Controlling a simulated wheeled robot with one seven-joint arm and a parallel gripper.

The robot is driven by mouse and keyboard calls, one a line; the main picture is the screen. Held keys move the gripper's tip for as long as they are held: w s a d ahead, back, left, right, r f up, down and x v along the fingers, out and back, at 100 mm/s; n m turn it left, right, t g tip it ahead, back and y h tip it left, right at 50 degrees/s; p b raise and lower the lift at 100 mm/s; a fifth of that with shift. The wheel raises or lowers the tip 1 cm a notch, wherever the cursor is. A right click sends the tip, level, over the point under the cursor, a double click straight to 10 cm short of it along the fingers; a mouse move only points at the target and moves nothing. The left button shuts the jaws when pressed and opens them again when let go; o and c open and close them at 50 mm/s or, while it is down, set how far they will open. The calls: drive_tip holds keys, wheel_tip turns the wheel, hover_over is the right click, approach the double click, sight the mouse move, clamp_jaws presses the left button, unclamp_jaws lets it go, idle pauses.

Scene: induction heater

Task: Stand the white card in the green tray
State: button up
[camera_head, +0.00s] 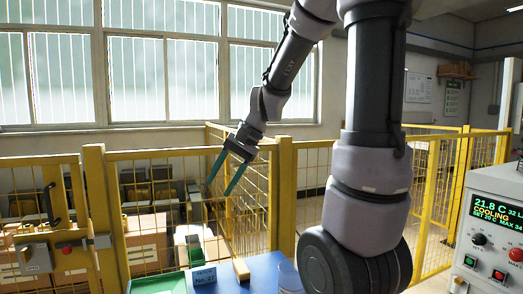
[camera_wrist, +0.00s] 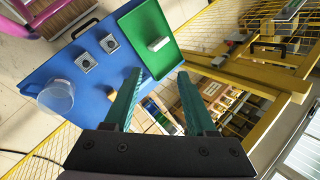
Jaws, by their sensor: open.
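The green tray (camera_head: 160,284) lies on the blue table (camera_head: 262,268), cut off at the bottom of the head view. The wrist view shows more of the tray (camera_wrist: 147,22), with a small white piece (camera_wrist: 158,44) inside it. I cannot tell whether this piece is the white card. A small plate marked "No. 27" (camera_head: 203,275) shows just right of the tray in the head view. My gripper (camera_head: 219,188) is open and empty, well above the table and beyond its far edge. Its two green fingers (camera_wrist: 158,95) are wide apart in the wrist view.
Two grey square blocks (camera_wrist: 86,62) and a clear cup (camera_wrist: 56,98) stand on the blue table. A wooden piece (camera_head: 241,270) is at its far edge. A yellow mesh fence (camera_head: 140,200) runs behind the table. A control box (camera_head: 490,240) stands at the right.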

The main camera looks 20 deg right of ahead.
drive_tip(key=s+d+r+n+t+h, duration=0.3)
drive_tip(key=s+d+r+t, duration=0.2)
drive_tip(key=s+r, duration=0.4)
drive_tip(key=shift+s+d+h, duration=0.4)
drive_tip(key=shift+s+d, duration=0.15)
drive_tip(key=shift+d, duration=0.3)
idle(0.3)
